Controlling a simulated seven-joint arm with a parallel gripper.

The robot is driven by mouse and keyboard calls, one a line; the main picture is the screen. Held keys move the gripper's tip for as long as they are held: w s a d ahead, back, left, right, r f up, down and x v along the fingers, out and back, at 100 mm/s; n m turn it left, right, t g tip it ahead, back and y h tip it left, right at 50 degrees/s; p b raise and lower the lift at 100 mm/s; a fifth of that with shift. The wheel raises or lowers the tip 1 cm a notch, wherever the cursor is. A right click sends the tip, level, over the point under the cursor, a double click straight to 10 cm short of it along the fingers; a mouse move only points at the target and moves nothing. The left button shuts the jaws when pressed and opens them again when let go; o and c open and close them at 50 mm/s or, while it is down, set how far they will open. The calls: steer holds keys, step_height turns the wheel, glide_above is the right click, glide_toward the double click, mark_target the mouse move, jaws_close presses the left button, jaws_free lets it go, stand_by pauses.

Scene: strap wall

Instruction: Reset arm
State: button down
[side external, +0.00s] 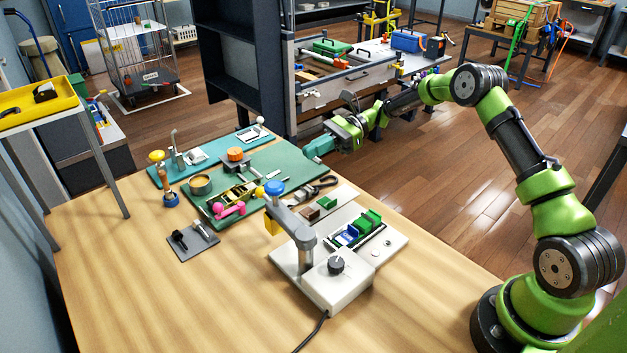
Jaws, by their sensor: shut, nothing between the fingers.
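My arm is green and black and stands at the right, reaching left in the side external view. My gripper (318,147) has teal fingers and is shut and empty. It hangs in the air above the far right edge of the wooden table (130,290), close to the green mat in the picture. It appears apart from everything on the table. Its exact height is hard to tell.
A white device with a grey post (325,282) stands mid-table; green and blue blocks (368,222) sit on its bed. A green mat (285,155) holds small tools. A dark cabinet (240,70) stands behind. The table's front left is clear.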

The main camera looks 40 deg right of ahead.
steer(key=s+d+f+n+g+h, duration=0.1)
steer(key=s+f+n+g+h, duration=0.1)
steer(key=s+f+n+h, duration=0.25)
steer(key=s+a+r+n+t+h, duration=0.2)
steer(key=s+r+n+t+h, duration=0.1)
steer(key=s+r, duration=0.6)
steer(key=s+a+r+n+t+h, duration=0.1)
steer(key=s+r+n+t+h, duration=0.2)
steer(key=s, duration=1.3)
step_height(320, 180, up, 6)
steer(key=n+h, duration=0.3)
steer(key=n, duration=0.2)
steer(key=shift+s+a+r, duration=0.15)
steer(key=shift+s+a, duration=0.15)
steer(key=shift+a, duration=0.05)
steer(key=shift+n, duration=0.25)
